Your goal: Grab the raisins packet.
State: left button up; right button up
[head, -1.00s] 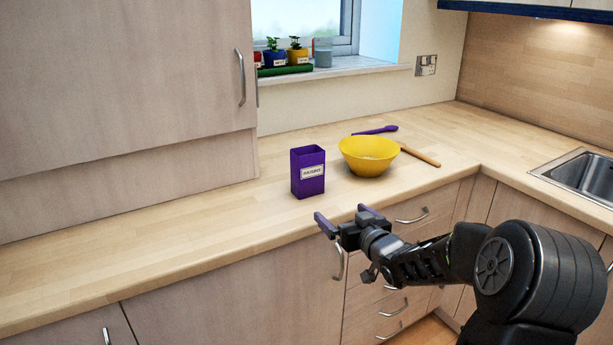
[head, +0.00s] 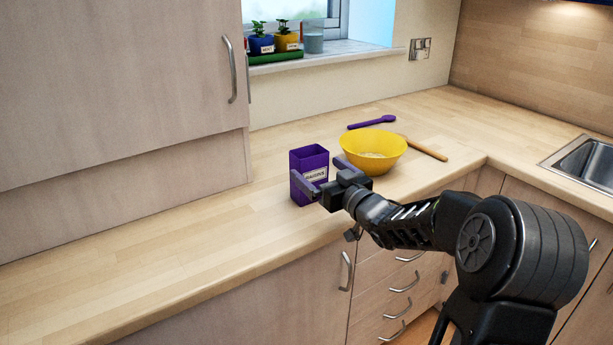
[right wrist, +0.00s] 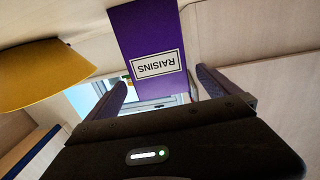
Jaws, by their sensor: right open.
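A gap shows on both sides there. I cannot tell how far the fingers reach along its sides. My left gripper is out of view.
A yellow bowl (head: 373,150) stands close to the right of the packet, with a wooden-handled utensil (head: 428,150) beside it and a purple spoon (head: 372,122) behind. A sink (head: 585,160) is at the right. The counter (head: 170,235) to the left is clear.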

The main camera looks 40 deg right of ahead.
jog(key=shift+w+d+f, duration=0.1)
jog(key=shift+w, duration=1.3)
jog(key=w+p, duration=0.1)
jog(key=w, duration=0.4)
jog(key=shift+d, duration=0.2)
jog(key=shift+c, duration=0.2)
jog(key=c, duration=1.4)
notch_tip(320, 180, up, 10)
jog(key=shift+p, duration=0.65)
